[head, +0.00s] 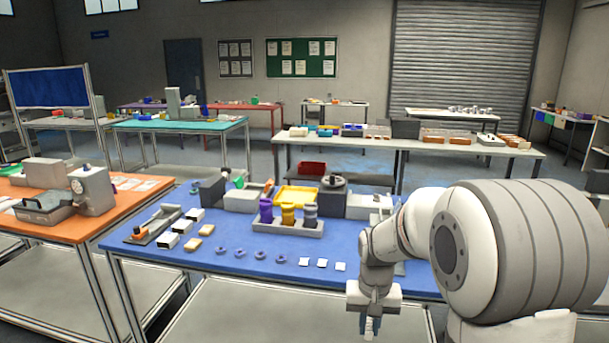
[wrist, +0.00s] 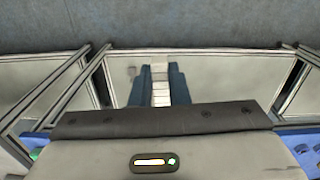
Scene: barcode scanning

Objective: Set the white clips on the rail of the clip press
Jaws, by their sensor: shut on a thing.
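My gripper (head: 369,328) hangs in front of the blue table's near edge, at the lower right of the head view. In the wrist view, its two dark blue fingers (wrist: 158,92) stand on either side of a pale, segmented piece (wrist: 160,86). I cannot tell for sure whether this is a white clip. Three small flat white squares, which may be white clips, lie in a row near the front edge: left (head: 303,262), middle (head: 321,263) and right (head: 340,266). I cannot make out for sure which device is the clip press or where its rail is.
The blue table (head: 245,238) also holds several blue rings (head: 252,254), a grey rack (head: 290,226) with purple and yellow parts, a yellow tray (head: 297,195) and a tool tray (head: 155,226). An orange table (head: 40,228) with a grey machine (head: 92,190) stands at left.

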